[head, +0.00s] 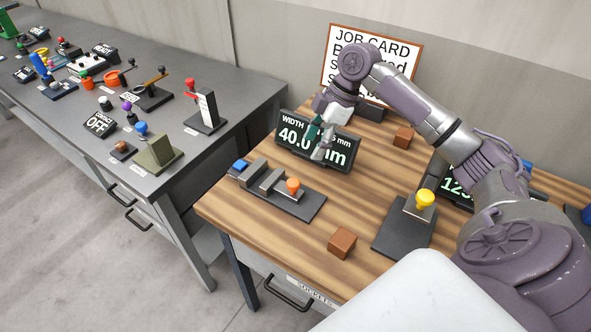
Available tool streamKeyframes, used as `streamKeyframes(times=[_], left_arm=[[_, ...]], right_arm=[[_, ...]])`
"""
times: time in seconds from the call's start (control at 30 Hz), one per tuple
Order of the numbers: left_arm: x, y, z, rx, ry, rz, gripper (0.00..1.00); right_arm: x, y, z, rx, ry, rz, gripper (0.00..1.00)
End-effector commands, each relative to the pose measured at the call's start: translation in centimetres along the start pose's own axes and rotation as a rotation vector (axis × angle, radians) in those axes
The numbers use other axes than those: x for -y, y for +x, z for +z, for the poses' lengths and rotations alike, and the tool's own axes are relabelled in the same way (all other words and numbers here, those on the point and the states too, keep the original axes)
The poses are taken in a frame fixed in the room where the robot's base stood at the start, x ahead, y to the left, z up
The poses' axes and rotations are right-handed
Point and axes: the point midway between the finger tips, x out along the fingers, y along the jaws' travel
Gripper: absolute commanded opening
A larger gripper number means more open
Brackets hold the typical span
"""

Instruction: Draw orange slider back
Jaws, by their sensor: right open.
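The orange slider knob (293,186) stands on a grey block of a dark slide fixture (308,207) on the wooden bench. A blue piece (240,166) sits at the fixture's far left end. My right gripper (318,148) hangs open and empty, fingers downward, in front of the WIDTH display (290,136). It is above and behind the orange knob, apart from it. It hides part of the display, which reads about 40.0 mm. My left gripper is out of view.
A yellow knob (425,197) on a dark base (395,238) stands right of the slider. Brown blocks (342,242) (404,136) lie on the bench (270,235). A job card (415,52) stands behind. A grey table (225,105) with several controls is at left.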

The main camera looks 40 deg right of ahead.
Motion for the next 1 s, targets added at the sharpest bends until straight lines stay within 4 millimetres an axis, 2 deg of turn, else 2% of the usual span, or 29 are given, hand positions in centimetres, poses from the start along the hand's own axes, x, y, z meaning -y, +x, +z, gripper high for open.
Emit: streamKeyframes(times=[0.1, 0.2, 0.3, 0.37, 0.5, 0.63, 0.77, 1.0], left_arm=[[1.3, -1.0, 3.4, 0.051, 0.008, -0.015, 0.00], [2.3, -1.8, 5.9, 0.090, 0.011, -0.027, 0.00], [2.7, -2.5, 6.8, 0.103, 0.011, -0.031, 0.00], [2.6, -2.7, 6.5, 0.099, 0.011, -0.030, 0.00], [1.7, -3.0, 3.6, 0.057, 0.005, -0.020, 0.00], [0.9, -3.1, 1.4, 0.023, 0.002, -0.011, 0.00], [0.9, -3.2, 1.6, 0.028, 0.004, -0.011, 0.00], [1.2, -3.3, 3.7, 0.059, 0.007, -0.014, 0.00]], right_arm=[[0.1, 2.0, -0.1, 0.000, 0.002, -0.005, 0.61], [0.2, 4.2, -0.1, 0.000, 0.002, -0.006, 0.61], [0.2, 6.4, -0.1, 0.000, 0.002, -0.005, 0.61], [0.1, 7.7, -0.1, 0.000, 0.003, -0.004, 0.61], [0.2, 10.1, -0.1, 0.000, 0.002, -0.003, 0.61], [0.1, 11.7, -0.1, 0.000, 0.002, -0.001, 0.61], [0.1, 12.5, 0.0, 0.000, 0.001, 0.001, 0.61], [0.0, 12.7, 0.0, 0.001, 0.001, 0.002, 0.61]])
